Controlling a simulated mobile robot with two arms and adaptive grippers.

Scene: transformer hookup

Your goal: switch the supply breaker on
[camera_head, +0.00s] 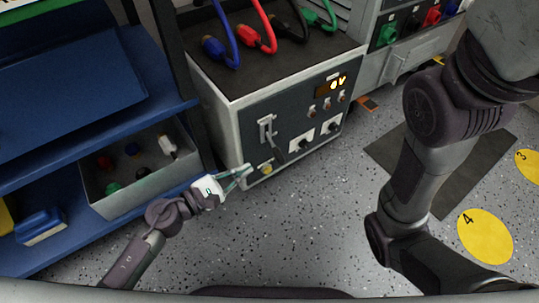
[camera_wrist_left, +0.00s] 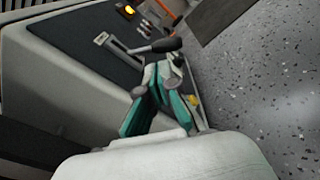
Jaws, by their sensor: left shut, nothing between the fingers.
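The supply cabinet (camera_head: 225,120) stands in the middle of the head view, with a dark front panel. Its breaker is a grey lever (camera_head: 272,142) in an upright slot, pointing downward. In the left wrist view the lever's dark grip (camera_wrist_left: 163,45) sticks out from the panel just beyond my fingers. My left gripper (camera_head: 246,171) is shut and empty, near the lower left of the panel, below and left of the lever. It also shows in the left wrist view (camera_wrist_left: 163,82); whether it touches the lever I cannot tell. My right arm shows, but its gripper does not.
A yellow button (camera_head: 266,168) sits low on the panel; a lit display (camera_head: 337,85) and knobs are to its right. Colored cables (camera_head: 262,35) lie on top. A blue shelf (camera_head: 70,90) with a grey bin (camera_head: 130,195) is at left.

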